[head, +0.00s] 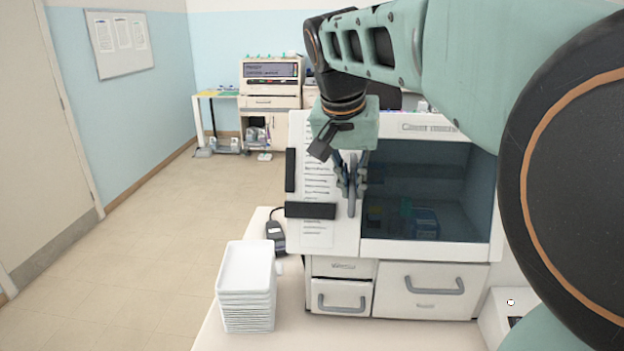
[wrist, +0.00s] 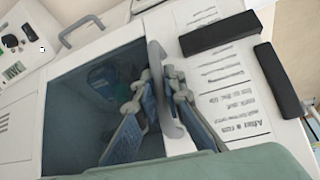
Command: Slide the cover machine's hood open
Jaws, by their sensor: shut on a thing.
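The cover machine (head: 445,252) is a white box with a tinted dark sliding hood (head: 430,180) across the right part of its front. Blurred items show through the pane, so the hood covers the opening in view. A grey vertical handle (head: 352,195) stands at the hood's left edge. My gripper (head: 350,178) is shut on this handle, with one finger on each side. In the wrist view the handle (wrist: 160,75) runs between the two fingers of my gripper (wrist: 162,92), and the tinted pane (wrist: 70,112) lies to its left. My arm hides the machine's upper right.
A printed sheet (head: 318,190) and black bars (head: 310,210) are on the panel left of the handle. Drawers (head: 430,290) sit below the machine. A stack of white trays (head: 247,285) and a dark device (head: 276,236) stand at left. Another bench (head: 270,100) is far behind.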

